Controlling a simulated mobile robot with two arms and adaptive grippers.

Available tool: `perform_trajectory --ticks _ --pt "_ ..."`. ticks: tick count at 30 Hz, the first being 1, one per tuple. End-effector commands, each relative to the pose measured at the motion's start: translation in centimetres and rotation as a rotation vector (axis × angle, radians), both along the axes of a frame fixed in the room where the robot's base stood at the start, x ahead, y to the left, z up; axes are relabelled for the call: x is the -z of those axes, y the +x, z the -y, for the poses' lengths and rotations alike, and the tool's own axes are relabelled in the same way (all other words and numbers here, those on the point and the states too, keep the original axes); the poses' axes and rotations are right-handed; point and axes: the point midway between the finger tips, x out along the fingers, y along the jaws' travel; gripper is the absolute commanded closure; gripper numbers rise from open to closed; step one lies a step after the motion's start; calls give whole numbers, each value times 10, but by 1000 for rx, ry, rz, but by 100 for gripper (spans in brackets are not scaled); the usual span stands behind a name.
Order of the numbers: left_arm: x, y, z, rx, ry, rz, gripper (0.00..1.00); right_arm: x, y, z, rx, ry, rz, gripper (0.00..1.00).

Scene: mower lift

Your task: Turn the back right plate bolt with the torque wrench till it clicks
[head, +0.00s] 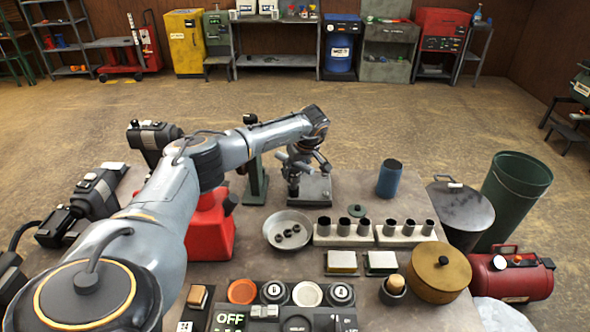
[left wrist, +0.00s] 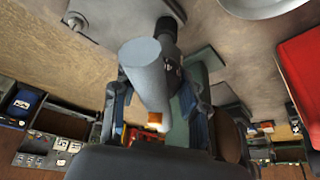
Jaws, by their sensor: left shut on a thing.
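My left gripper (head: 304,162) reaches over a dark grey plate (head: 316,194) near the back middle of the bench. In the left wrist view, its two fingers (left wrist: 158,112) are closed on a light grey cylinder, which looks like the torque wrench (left wrist: 147,72). A dark knob-like part shows just behind the cylinder. The back right plate bolt cannot be made out; my gripper and arm cover part of the plate. I cannot tell whether the wrench sits on a bolt. My right gripper is not in view.
A green post (head: 257,182) stands close left of the plate. A red can (head: 208,228) is beside my arm. A bowl with dark pieces (head: 274,229), socket holders (head: 345,239) and a blue cup (head: 389,179) stand near the plate. Bins (head: 517,188) stand at right.

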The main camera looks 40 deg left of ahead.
Motion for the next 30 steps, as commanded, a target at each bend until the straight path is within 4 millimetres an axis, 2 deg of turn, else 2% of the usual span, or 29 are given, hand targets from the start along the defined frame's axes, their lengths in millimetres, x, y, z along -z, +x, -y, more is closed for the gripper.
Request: perform_trajectory --ticks 1,4,12,16,20,30 --pt "-4 2 -1 0 1 9 51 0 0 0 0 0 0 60" --pt "-3 2 0 1 0 8 30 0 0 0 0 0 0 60" --pt "2 -1 0 1 -1 -2 30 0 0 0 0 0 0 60" --pt "-4 0 2 2 -1 1 30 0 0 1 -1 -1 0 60" --pt "-22 -2 8 2 -1 6 30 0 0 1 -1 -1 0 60" --pt "-88 -10 35 2 -1 8 30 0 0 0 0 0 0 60"
